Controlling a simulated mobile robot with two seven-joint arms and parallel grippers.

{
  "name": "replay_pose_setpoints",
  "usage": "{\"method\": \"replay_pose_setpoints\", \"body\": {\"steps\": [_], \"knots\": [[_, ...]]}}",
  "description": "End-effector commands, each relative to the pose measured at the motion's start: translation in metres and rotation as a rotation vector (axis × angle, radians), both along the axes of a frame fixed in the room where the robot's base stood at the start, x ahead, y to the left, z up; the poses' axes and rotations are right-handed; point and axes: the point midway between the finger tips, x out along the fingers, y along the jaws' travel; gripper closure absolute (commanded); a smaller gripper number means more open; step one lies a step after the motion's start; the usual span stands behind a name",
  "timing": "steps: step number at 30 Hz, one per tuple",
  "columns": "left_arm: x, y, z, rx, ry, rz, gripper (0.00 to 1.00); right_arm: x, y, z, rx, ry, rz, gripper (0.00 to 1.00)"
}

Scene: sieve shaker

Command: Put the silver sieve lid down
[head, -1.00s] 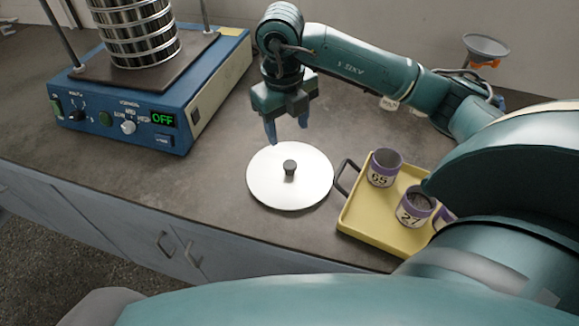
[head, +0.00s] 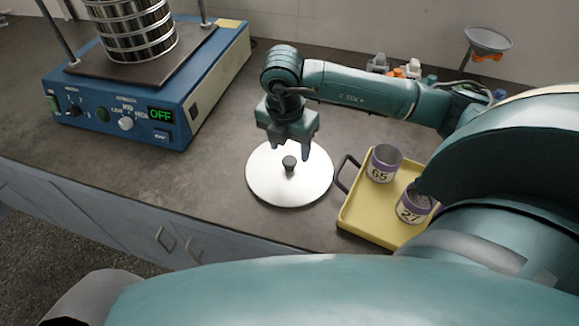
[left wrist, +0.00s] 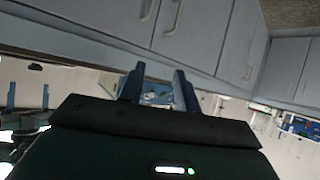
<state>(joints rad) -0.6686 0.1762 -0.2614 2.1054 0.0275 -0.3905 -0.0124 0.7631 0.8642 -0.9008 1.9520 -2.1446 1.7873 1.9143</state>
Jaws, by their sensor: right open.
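The silver sieve lid (head: 268,186) lies flat on the bench with its dark knob (head: 289,163) upward. It sits between the blue shaker and the yellow tray. My right gripper (head: 292,154) points down over the far part of the lid, just behind the knob. Its two fingers are apart with nothing between them. The lid's far edge is partly hidden by the fingers. In the left wrist view my left gripper (left wrist: 160,88) has its fingers apart and shows nothing between them but background; the lid does not show there.
The blue sieve shaker (head: 180,105), its display reading OFF, carries a sieve stack (head: 135,30). A yellow tray (head: 365,220) with labelled purple-banded cups (head: 382,165) stands right of the lid. A funnel (head: 488,40) stands at the back right. Bench left of the lid is clear.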

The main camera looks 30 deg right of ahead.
Motion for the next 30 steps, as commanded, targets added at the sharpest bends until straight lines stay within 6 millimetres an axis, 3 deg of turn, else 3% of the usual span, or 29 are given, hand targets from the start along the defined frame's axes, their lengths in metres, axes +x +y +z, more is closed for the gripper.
{"method": "replay_pose_setpoints", "body": {"steps": [8,16,25,30], "knots": [[0.0,0.002,0.002,0.004,0.003,0.002,0.68,0.003,-0.002,-0.022,0.0,0.002,0.0,0.45],[-0.001,0.006,0.0,0.014,0.017,0.008,0.68,0.011,-0.006,-0.058,0.001,0.001,0.002,0.45],[-0.002,0.006,-0.003,0.015,0.024,0.009,0.68,0.011,-0.007,-0.063,0.0,-0.001,0.002,0.45],[-0.002,0.005,-0.002,0.012,0.021,0.01,0.68,0.011,-0.007,-0.063,0.0,-0.001,0.002,0.59]]}}
